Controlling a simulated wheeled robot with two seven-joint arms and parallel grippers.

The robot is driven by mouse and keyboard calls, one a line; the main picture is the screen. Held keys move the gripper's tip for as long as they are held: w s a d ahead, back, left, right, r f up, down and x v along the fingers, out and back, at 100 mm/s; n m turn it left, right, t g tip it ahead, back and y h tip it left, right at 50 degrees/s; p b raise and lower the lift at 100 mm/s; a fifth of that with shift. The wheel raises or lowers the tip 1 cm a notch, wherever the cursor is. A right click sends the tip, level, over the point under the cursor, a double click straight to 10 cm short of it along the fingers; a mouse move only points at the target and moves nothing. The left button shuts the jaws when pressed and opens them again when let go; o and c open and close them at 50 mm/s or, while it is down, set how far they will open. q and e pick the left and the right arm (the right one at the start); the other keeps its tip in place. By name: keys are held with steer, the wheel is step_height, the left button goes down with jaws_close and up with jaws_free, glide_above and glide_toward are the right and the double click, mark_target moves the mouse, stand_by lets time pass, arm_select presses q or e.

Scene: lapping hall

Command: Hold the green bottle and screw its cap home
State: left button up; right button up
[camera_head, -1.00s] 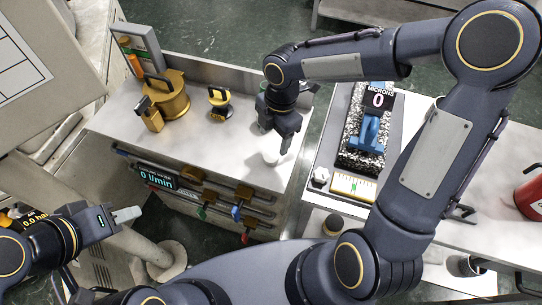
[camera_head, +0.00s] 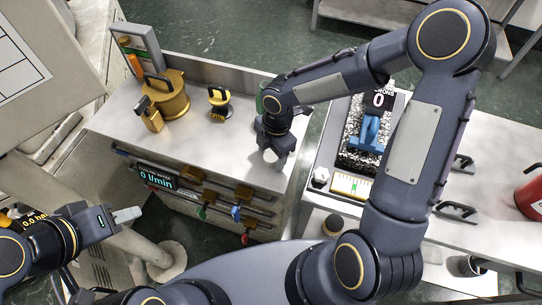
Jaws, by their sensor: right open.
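A narrow strip of green (camera_head: 261,99) shows on the bench beside my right wrist. It may be the green bottle, but my arm hides most of it. My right gripper (camera_head: 272,161) points down close over the front right part of the bench top. It is open, with its fingers spread. A small white round thing that may be the cap was seen at that spot before and is now hidden by the gripper. My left gripper (camera_head: 127,215) is at the lower left, away from the bench, and I cannot tell whether its jaws are open.
The bench (camera_head: 190,140) carries a brass pot (camera_head: 170,95), a brass block (camera_head: 150,115) and a small brass handled piece (camera_head: 219,103). A flow display (camera_head: 160,179) and coloured levers line its front. A gauge stand (camera_head: 372,125) is on the right table, with a red canister (camera_head: 532,195).

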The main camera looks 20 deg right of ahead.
mark_target(270, 156)
steer(key=c, duration=1)
steer(key=shift+r, duration=0.15)
steer(key=shift+r, duration=0.3)
step_height(270, 156, up, 2)
steer(key=shift+r, duration=0.15)
steer(key=s+d+r, duration=0.1)
steer(key=s+r, duration=0.2)
steer(key=s, duration=0.1)
steer(key=s+r, duration=0.3)
steer(key=s, duration=0.2)
steer(key=s+d+r+p, duration=0.1)
steer(key=s+r, duration=0.2)
steer(key=s, duration=0.1)
steer(key=shift+s+d+r, duration=0.35)
steer(key=shift+s+r, duration=0.05)
